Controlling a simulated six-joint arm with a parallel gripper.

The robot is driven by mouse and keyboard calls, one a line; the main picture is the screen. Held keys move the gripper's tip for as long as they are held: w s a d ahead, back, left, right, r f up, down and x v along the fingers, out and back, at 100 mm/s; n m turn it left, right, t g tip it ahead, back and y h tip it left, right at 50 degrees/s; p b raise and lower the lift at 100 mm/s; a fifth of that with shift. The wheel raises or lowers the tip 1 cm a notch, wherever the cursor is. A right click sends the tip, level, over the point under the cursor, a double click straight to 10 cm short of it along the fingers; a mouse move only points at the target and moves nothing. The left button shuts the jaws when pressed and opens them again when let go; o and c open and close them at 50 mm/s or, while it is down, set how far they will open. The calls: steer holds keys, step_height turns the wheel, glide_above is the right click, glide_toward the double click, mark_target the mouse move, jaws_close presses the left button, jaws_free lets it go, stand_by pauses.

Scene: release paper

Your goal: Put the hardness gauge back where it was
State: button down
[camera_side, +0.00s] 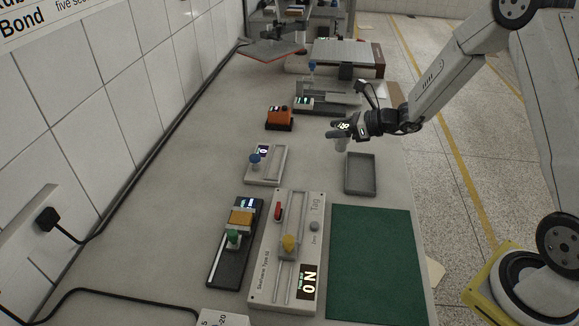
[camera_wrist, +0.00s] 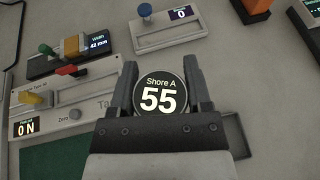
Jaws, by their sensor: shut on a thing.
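The hardness gauge (camera_wrist: 161,94) has a round dark face reading "Shore A 55". My gripper (camera_wrist: 160,75) is shut on it, with one finger on each side of the face. In the side view my gripper (camera_side: 343,128) holds the gauge above the bench, and its pale lower body (camera_side: 341,144) hangs below the fingers. A shallow grey tray (camera_side: 360,175) looks empty and lies just below and right of the gauge in that view. In the wrist view the tray (camera_wrist: 236,136) is mostly hidden behind my gripper.
An orange device (camera_side: 279,118) and a small grey tester with a blue knob (camera_side: 266,165) stand left of the tray. Nearer are a black width device (camera_side: 235,242), a long grey tag tester (camera_side: 286,250) and a green mat (camera_side: 375,262). More machines stand at the back.

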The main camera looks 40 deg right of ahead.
steer(key=w+f, duration=0.8)
steer(key=w, duration=0.2)
steer(key=shift+w+d, duration=0.25)
steer(key=shift+d, duration=0.2)
steer(key=shift+w+f, duration=0.15)
steer(key=shift+f, duration=0.05)
steer(key=shift+w+f, duration=0.1)
steer(key=shift+f, duration=1.5)
steer(key=shift+f, duration=0.15)
jaws_free()
